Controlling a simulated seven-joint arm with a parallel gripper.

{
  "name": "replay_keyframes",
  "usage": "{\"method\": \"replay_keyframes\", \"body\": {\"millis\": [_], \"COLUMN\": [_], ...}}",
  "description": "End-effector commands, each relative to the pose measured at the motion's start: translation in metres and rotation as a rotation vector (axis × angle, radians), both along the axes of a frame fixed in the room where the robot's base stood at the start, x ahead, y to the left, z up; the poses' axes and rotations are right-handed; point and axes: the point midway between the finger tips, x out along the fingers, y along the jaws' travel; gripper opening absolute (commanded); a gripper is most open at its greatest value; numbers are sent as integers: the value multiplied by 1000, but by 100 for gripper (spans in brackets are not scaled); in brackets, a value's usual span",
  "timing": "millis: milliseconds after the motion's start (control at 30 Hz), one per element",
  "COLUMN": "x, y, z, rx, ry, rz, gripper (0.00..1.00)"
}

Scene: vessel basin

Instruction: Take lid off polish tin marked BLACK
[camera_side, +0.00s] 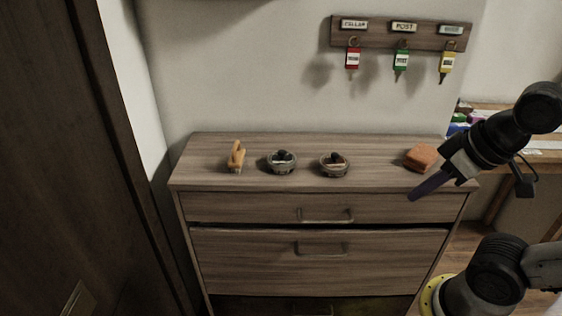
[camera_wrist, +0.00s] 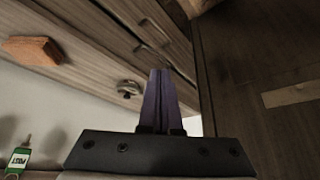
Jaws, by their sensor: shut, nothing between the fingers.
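Two round polish tins with dark knobs on their lids stand on the wooden cabinet top in the side view: a left tin (camera_side: 282,162) and a right tin (camera_side: 334,165). Their labels are too small to read, so I cannot tell which is marked BLACK. One tin (camera_wrist: 129,88) also shows in the wrist view, beyond my fingers. My gripper (camera_side: 411,198) is shut and empty, its purple fingers pointing down-left at the cabinet's right front edge, apart from both tins. The fingers (camera_wrist: 157,76) show pressed together in the wrist view.
An orange-brown block (camera_side: 421,157) lies on the cabinet top (camera_side: 375,148) near my gripper. A wooden-handled brush (camera_side: 237,156) stands left of the tins. A key rack (camera_side: 402,33) with red, green and yellow tags hangs on the wall above. The cabinet top between block and right tin is clear.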

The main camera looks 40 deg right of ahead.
Motion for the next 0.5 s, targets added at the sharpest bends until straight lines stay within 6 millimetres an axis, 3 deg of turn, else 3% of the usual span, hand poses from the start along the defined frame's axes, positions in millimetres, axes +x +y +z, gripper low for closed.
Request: {"method": "replay_keyframes", "body": {"millis": [300, 500], "x": [0, 0], "y": [0, 0], "z": [0, 0], "rx": [0, 0], "ry": [0, 0], "rz": [0, 0], "gripper": [0, 36]}}
